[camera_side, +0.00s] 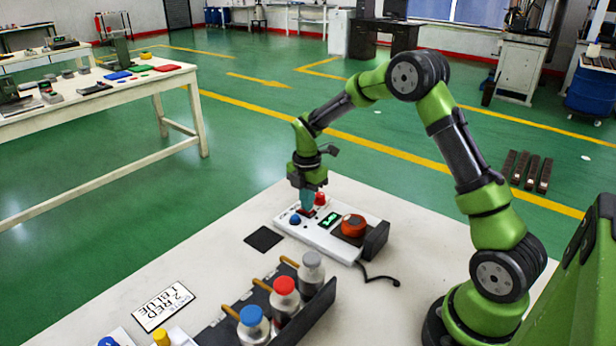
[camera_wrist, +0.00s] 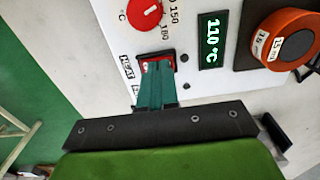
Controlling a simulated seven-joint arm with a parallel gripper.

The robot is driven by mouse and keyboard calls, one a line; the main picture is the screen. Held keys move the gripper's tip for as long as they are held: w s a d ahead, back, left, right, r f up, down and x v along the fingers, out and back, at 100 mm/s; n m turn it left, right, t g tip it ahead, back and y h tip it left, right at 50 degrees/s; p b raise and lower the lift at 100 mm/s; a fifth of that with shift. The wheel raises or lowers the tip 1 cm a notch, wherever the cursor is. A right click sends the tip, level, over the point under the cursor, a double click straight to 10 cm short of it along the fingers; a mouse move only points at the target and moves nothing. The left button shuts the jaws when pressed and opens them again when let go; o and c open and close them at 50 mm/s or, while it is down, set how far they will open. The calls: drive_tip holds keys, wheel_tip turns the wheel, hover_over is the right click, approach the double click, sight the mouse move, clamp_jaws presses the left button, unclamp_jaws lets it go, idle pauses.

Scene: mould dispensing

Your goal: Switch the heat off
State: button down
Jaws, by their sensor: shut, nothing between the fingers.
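The white hotplate unit (camera_side: 325,240) lies on the table in the side view. Its red heat switch (camera_wrist: 172,58), in a dark frame beside a HEAT label (camera_wrist: 127,67), is partly covered by my fingers in the wrist view. My gripper (camera_wrist: 157,68) is shut and empty, its teal fingertips at the switch, apparently touching it. In the side view my gripper (camera_side: 307,210) points down onto the unit. The display (camera_wrist: 212,40) reads 110 °C in green. A red temperature knob (camera_wrist: 145,12) sits above the switch in the wrist view. The switch's rocker position is hard to tell.
An orange round mould (camera_side: 353,224) sits at the unit's right end. A blue knob (camera_side: 295,219) is beside my fingers. A card (camera_side: 165,306) lies left.

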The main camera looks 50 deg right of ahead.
wheel_tip(320, 180, up, 14)
drive_tip(key=w, duration=0.1)
drive_tip(key=shift+w, duration=0.25)
drive_tip(key=s+a+r+m+t, duration=0.2)
drive_tip(key=s+a+m, duration=0.2)
drive_tip(key=s+m, duration=0.3)
drive_tip(key=s+a+r+m+t+y, duration=0.1)
drive_tip(key=s+a+r+m+t, duration=0.1)
drive_tip(key=s+a+m, duration=0.3)
drive_tip(key=s+a+r+m+t+y, duration=0.1)
drive_tip(key=s+a+r+m+t, duration=0.1)
drive_tip(key=s+m, duration=0.8)
drive_tip(key=shift+s+a+r+t, duration=0.4)
drive_tip(key=shift+s+a+t, duration=0.2)
drive_tip(key=shift+s+a, duration=0.55)
